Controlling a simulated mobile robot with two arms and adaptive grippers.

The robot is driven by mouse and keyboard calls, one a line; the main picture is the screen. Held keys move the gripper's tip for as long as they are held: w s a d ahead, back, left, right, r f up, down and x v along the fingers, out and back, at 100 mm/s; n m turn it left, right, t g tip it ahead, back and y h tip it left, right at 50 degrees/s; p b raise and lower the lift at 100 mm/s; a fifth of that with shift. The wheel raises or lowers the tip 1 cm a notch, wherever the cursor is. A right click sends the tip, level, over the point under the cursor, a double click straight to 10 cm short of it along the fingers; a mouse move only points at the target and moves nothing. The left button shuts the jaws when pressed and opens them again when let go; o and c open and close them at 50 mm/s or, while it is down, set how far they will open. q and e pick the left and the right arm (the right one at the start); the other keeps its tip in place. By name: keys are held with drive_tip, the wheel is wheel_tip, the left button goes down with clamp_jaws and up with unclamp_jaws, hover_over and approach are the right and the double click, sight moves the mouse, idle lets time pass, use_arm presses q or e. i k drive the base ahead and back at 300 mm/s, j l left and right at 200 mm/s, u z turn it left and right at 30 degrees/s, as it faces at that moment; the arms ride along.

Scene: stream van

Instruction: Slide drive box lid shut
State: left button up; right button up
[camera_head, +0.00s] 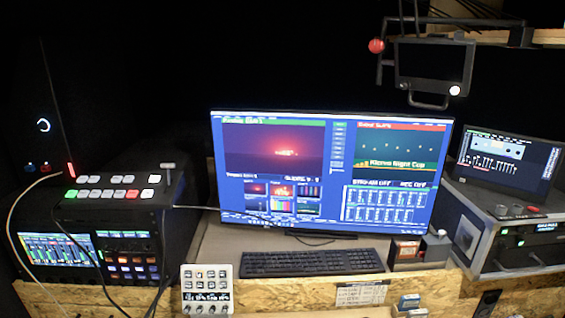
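Neither of my grippers is in view. A small dark box with a reddish-brown label (407,251) stands on the desk, right of the keyboard. I cannot tell whether it is the drive box, and no sliding lid can be made out on it. Some small blue and grey pieces (410,303) are at the bottom edge, below the desk's front. They may be drives, but they are too small to tell. A pale edge (300,314) to their left is cut off by the frame.
A large monitor (330,170) stands behind a black keyboard (312,262). A switcher panel (115,190) and small screens are at left. A white keypad (207,290) is at the front edge. A rack case (500,240) with a screen is at right. A dark framed device (432,68) hangs above.

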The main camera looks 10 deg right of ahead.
sight(437, 248)
drive_tip(key=z, duration=1.25)
